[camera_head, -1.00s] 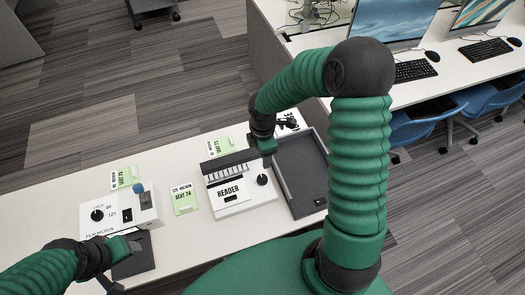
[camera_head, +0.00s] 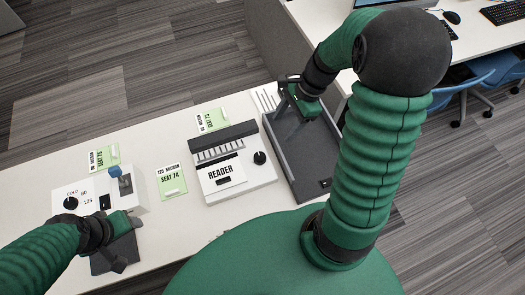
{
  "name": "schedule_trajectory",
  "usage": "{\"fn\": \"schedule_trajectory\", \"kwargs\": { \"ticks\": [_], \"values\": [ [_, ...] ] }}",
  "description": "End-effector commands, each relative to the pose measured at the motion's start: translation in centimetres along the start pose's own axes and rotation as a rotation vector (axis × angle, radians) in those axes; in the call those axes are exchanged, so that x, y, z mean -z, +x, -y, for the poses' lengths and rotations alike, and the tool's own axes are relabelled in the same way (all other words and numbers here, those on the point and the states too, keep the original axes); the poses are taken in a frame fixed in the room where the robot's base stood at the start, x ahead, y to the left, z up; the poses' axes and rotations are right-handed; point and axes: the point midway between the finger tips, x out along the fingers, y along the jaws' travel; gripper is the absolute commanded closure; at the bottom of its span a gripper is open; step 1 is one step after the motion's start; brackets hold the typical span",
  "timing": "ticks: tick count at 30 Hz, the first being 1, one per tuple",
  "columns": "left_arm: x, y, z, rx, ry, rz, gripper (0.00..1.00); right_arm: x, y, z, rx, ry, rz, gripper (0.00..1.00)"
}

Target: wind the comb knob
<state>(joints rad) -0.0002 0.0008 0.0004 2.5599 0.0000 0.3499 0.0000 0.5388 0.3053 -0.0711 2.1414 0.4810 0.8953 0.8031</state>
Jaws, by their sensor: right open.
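The reader (camera_head: 238,186) is a white box on the table with a label on its front part. A dark bar with a row of comb-like slots (camera_head: 219,150) runs along its back. A black round knob (camera_head: 260,158) with a pale mark sits on its right side, uncovered. My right gripper (camera_head: 288,96) is open, behind and right of the knob, over the back left of the dark tray, and apart from the reader. My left gripper (camera_head: 124,240) is low at the left, by the white box with a dial; its jaws are unclear.
The dark tray (camera_head: 307,160) lies right of the reader. The white dial box (camera_head: 72,198) with a blue-topped lever stands at the left. Green seat cards (camera_head: 171,182) lie between the boxes and behind them. A desk with a keyboard (camera_head: 502,13) is at the back right.

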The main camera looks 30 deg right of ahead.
Motion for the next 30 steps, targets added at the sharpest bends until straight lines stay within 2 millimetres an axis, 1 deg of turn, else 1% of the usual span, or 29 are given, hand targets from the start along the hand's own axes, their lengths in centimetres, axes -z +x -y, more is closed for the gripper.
{"fn": "schedule_trajectory", "kwargs": {
  "ticks": [1, 4, 7, 8, 18, 22, 25, 27, 30],
  "values": [
    [-0.1, 0.4, 0.0, 0.000, 0.000, -0.001, 0.40, -0.1, 0.1, 0.1, 0.013, 0.060, 0.011, 0.40],
    [-0.1, 0.3, 0.0, 0.000, 0.000, -0.001, 0.40, -0.5, 0.5, 0.1, 0.019, 0.106, 0.019, 0.40],
    [-0.1, 0.6, 0.0, 0.000, -0.001, -0.001, 0.40, -0.6, 2.2, 0.1, 0.014, 0.102, 0.018, 0.40],
    [-0.1, 0.7, 0.0, 0.000, -0.001, -0.001, 0.40, -0.6, 2.9, 0.1, 0.014, 0.102, 0.018, 0.40],
    [-0.5, 2.3, 0.0, 0.000, -0.001, 0.000, 0.40, -0.1, 11.9, 0.3, 0.011, 0.101, 0.021, 0.40],
    [-0.7, 2.8, 0.0, 0.000, 0.000, 0.000, 0.40, -0.3, 14.7, 0.3, 0.012, 0.100, 0.021, 0.40],
    [-0.7, 3.0, 0.0, 0.000, 0.000, -0.001, 0.40, -0.4, 16.0, 0.4, 0.014, 0.099, 0.019, 0.40],
    [-0.7, 3.1, 0.0, 0.000, 0.000, -0.001, 0.40, -0.5, 16.5, 0.5, 0.015, 0.098, 0.018, 0.40],
    [-0.7, 3.1, 0.0, 0.000, 0.000, -0.001, 0.40, -0.6, 16.8, 0.5, 0.016, 0.098, 0.017, 0.40]
  ]
}}
